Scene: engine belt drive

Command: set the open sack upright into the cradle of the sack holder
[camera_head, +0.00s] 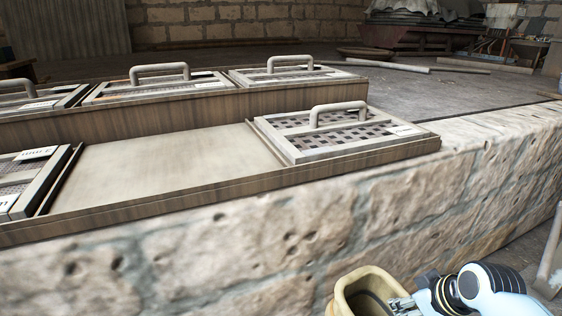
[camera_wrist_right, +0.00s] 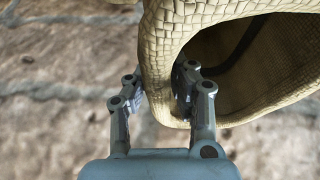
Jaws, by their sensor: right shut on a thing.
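The open sack (camera_head: 350,289) is tan and woven, at the bottom of the head view, in front of the stone wall. Its mouth faces up and its lower part is cut off by the frame edge. My right gripper (camera_head: 403,304) is shut on the sack's rim. In the right wrist view the gripper (camera_wrist_right: 160,98) has one finger outside and one inside the rim of the sack (camera_wrist_right: 165,40), whose dark inside shows at right. My left gripper is not in view. I do not see the sack holder or its cradle.
A stone wall (camera_head: 300,240) crosses the head view. On it stands a stepped wooden unit (camera_head: 160,165) with several handled mesh lids, one a lid (camera_head: 340,132) at right. A dark floor (camera_head: 450,95) lies behind, with poles (camera_head: 395,66) and a covered heap (camera_head: 420,30).

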